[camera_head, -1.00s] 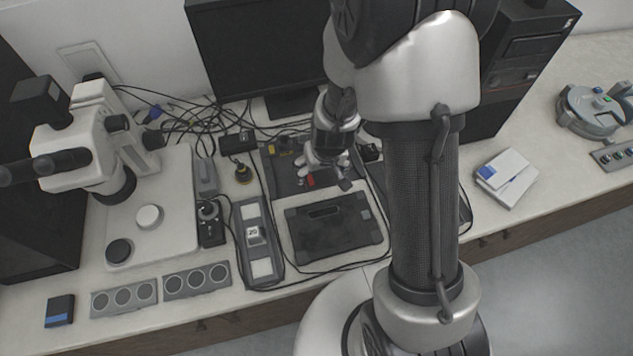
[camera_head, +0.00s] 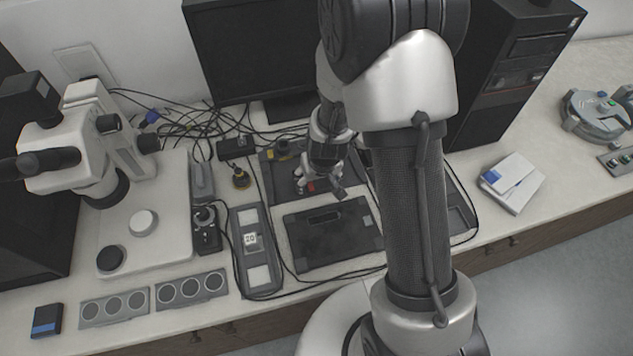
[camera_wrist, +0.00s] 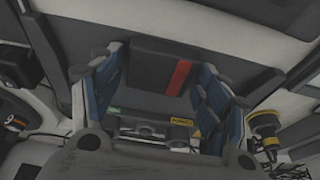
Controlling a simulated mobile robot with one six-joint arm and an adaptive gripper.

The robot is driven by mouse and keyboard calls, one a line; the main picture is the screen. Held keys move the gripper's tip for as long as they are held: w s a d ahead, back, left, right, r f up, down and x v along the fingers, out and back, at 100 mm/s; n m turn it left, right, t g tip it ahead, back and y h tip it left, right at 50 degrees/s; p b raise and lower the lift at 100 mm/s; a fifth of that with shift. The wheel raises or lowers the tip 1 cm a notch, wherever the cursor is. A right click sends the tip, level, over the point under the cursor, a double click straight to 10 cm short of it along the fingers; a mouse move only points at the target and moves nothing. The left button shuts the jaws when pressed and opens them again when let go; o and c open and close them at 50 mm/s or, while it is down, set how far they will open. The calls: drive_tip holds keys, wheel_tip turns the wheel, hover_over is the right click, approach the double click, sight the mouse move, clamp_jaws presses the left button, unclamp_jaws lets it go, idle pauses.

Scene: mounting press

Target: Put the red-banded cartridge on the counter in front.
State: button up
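The red-banded cartridge is a dark block with a red stripe. In the wrist view, the cartridge (camera_wrist: 155,70) sits between my two fingers. In the head view, only the red of its band (camera_head: 311,186) shows clearly, beside the fingers. It is at the dark tray (camera_head: 283,186) behind the flat black case. My gripper (camera_wrist: 165,60) has its blue-padded fingers on either side of the cartridge, very close to its sides. They look apart rather than clamped, though contact is hard to judge. My gripper (camera_head: 322,189) points down in the head view. The counter (camera_head: 240,312) has a bare front strip.
A flat black case (camera_head: 333,235) lies in front of the tray. A long grey holder (camera_head: 256,250) with a label marked 20 is left of it. A microscope (camera_head: 95,150) stands at left. Loose cables cross the counter. A white box (camera_head: 512,183) lies at right.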

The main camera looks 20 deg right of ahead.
drive_tip(key=c, duration=0.8)
drive_tip(key=shift+c, duration=0.2)
drive_tip(key=shift+r, duration=0.1)
